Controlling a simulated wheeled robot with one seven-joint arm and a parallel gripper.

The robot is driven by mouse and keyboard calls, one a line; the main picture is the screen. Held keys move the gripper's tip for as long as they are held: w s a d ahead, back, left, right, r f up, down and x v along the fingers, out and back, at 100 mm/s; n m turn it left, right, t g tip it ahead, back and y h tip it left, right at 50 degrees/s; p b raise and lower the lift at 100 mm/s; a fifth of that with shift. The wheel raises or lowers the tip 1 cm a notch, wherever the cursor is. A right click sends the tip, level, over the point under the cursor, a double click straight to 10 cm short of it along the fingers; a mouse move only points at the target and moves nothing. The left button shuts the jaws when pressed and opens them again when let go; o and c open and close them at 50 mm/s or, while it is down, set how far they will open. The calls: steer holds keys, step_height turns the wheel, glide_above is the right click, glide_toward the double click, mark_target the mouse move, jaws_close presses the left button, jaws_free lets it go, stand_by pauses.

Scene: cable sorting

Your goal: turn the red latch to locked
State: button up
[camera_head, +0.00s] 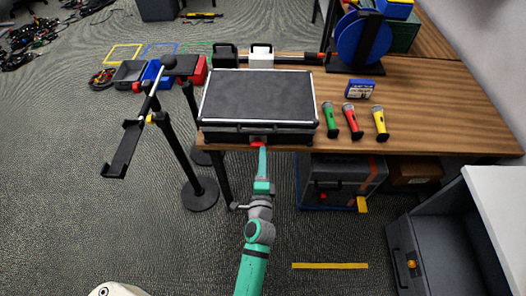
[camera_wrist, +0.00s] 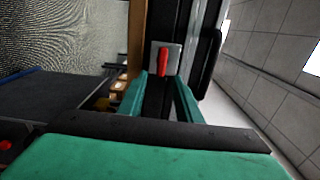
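The red latch (camera_head: 257,144) is on the front of a closed black case (camera_head: 258,98) with silver edges. In the wrist view the latch (camera_wrist: 163,61) is a small red lever on a pale plate, running along the picture's vertical. My gripper (camera_head: 262,150) is at the case front, right at the latch. In the wrist view the two green fingers of my gripper (camera_wrist: 160,88) are apart with an empty gap, and the latch shows just beyond their tips. I cannot tell whether a finger touches it.
The case lies at the front edge of the wooden table (camera_head: 440,105). A black stand (camera_head: 185,140) is close on the left. A grey case (camera_head: 341,182) is under the table, and an open grey drawer (camera_head: 440,240) is at the right.

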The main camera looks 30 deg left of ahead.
steer(key=v, duration=0.7)
stand_by(0.5)
steer(key=s+d+f+n+h, duration=0.3)
steer(key=s+d+n+h, duration=0.2)
steer(key=s+d, duration=0.75)
steer(key=s+d+r+n+h, duration=0.1)
steer(key=s+d+r+n, duration=0.2)
steer(key=s, duration=0.4)
steer(key=s+d+r+n+g+h, duration=0.1)
steer(key=s+d+r+n, duration=0.2)
steer(key=s, duration=0.4)
steer(key=shift+s+d+r+n, duration=0.25)
steer(key=shift+d+n, duration=0.2)
steer(key=shift+n, duration=0.75)
